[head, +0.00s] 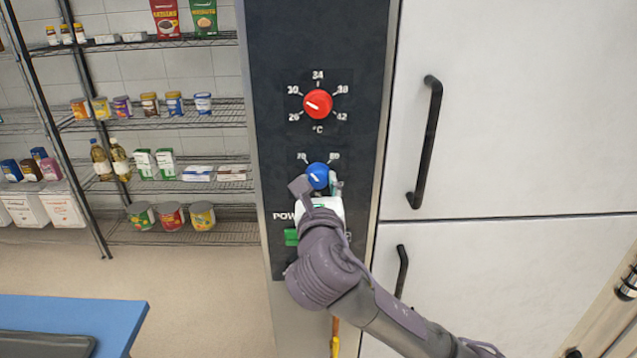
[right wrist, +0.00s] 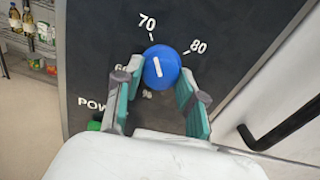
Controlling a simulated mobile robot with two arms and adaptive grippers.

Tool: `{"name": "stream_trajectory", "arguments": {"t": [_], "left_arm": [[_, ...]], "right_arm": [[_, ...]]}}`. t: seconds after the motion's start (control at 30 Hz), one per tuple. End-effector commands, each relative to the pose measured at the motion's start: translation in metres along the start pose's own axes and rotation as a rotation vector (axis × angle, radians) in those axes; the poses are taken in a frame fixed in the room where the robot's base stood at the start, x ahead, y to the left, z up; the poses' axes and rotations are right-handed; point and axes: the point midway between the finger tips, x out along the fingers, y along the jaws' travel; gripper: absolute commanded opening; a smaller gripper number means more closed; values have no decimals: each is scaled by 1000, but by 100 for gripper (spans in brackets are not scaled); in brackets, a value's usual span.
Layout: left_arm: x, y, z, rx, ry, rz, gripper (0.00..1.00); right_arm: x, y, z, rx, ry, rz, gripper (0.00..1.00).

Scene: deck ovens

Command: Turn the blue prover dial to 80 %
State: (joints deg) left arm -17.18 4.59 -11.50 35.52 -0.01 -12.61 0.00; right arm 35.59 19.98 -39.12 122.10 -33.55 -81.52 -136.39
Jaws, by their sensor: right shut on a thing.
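The blue prover dial (head: 317,175) is on the dark control panel, below the red dial. In the right wrist view the blue dial (right wrist: 162,68) has a white pointer line whose upper end leans slightly left, roughly toward the 70 mark. The 80 mark (right wrist: 197,46) is up and right of the dial. My right gripper (right wrist: 160,75) comes from below, its two fingers closed on the dial's left and right sides. In the head view my right gripper (head: 318,186) covers the lower part of the dial scale. My left gripper is not in view.
A red temperature dial (head: 318,104) sits above. A green power switch (head: 291,237) is below left, partly hidden by my arm. White doors with black handles (head: 425,142) stand at the right. Stocked shelves (head: 170,187) and a blue table (head: 110,310) are at the left.

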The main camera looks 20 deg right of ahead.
Motion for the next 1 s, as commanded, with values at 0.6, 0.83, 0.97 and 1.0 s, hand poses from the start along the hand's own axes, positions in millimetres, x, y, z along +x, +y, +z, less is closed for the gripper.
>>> {"name": "stream_trajectory", "arguments": {"t": [0.6,0.83,0.97,1.0], "left_arm": [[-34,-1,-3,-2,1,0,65],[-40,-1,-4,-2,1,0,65],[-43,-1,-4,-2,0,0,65],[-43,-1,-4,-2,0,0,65]], "right_arm": [[0,2,1,526,5,0,5],[0,2,0,745,5,-1,5],[0,2,0,868,4,-2,5],[0,2,0,905,4,-1,5]]}}
